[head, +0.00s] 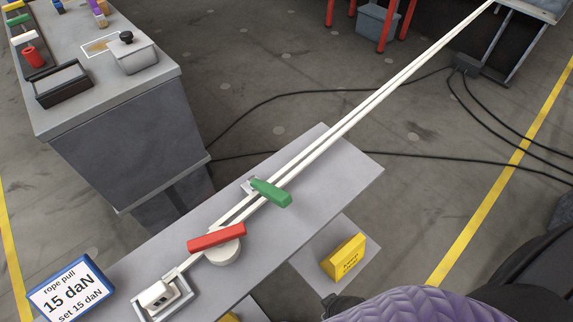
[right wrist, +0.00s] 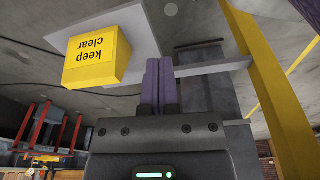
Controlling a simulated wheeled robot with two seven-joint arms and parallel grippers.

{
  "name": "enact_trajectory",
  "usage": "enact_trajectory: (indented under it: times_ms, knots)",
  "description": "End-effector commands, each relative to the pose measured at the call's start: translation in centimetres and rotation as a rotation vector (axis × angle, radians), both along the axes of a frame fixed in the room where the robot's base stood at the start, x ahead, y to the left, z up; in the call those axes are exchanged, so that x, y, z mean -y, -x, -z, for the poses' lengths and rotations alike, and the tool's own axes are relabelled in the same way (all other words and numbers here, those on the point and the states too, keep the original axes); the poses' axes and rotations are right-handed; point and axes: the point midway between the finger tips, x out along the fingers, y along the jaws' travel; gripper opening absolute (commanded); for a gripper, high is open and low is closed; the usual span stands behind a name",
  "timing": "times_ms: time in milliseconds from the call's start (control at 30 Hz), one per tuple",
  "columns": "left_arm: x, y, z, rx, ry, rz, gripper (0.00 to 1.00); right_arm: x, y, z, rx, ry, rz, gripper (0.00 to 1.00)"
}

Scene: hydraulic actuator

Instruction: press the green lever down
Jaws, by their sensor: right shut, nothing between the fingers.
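The green lever (head: 270,192) is on a grey bench top (head: 345,175) in the middle of the head view. It lies across two pale ropes (head: 400,75) from a small metal bracket and points to the lower right. Whether it is raised or lowered is hard to tell from above. My right gripper (right wrist: 158,85) shows in the right wrist view with its purple fingers together and nothing between them. It is apart from the green lever, which is not in that view. My left gripper is not in view.
A red lever (head: 216,237) sits beside the green one over a round pale drum. A yellow keep-clear block (head: 344,257) stands near the bench, also in the wrist view (right wrist: 97,47). A rope-pull display (head: 70,292) reads 15 daN. Another workbench (head: 120,120) stands upper left.

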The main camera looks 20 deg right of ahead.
Motion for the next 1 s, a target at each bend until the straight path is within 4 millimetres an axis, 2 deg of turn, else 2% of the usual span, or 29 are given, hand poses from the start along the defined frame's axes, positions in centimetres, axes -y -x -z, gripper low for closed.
enact_trajectory:
  times_ms: [33,167,267,367,400,500,533,600,733,833,1000]
  knots:
    - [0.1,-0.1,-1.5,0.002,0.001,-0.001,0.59,-0.1,-0.9,-2.5,0.014,-0.002,0.003,0.00]
    - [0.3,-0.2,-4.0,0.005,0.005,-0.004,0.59,-0.5,-3.0,-8.1,0.042,-0.007,0.009,0.00]
    - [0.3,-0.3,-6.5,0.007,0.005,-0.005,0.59,-0.8,-4.7,-14.1,0.070,-0.012,0.015,0.00]
    - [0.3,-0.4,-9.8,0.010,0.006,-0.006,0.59,-1.1,-6.4,-22.1,0.119,-0.023,0.016,0.00]
    - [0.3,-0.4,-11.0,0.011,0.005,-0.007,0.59,-1.2,-7.1,-25.5,0.151,-0.033,0.011,0.00]
    - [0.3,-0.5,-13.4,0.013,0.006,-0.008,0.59,-1.7,-9.6,-32.2,0.274,-0.075,-0.029,0.00]
    - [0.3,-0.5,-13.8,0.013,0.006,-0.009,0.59,-2.0,-10.6,-33.5,0.322,-0.094,-0.050,0.00]
    - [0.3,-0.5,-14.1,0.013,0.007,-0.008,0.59,-2.6,-13.1,-35.5,0.443,-0.139,-0.095,0.00]
    - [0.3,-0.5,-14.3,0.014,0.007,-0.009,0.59,-3.3,-16.1,-37.3,0.591,-0.193,-0.141,0.00]
    - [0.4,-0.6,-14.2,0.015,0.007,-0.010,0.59,-3.4,-16.8,-37.6,0.626,-0.207,-0.149,0.00]
    - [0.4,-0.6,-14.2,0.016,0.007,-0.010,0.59,-3.4,-16.8,-37.6,0.628,-0.207,-0.149,0.00]
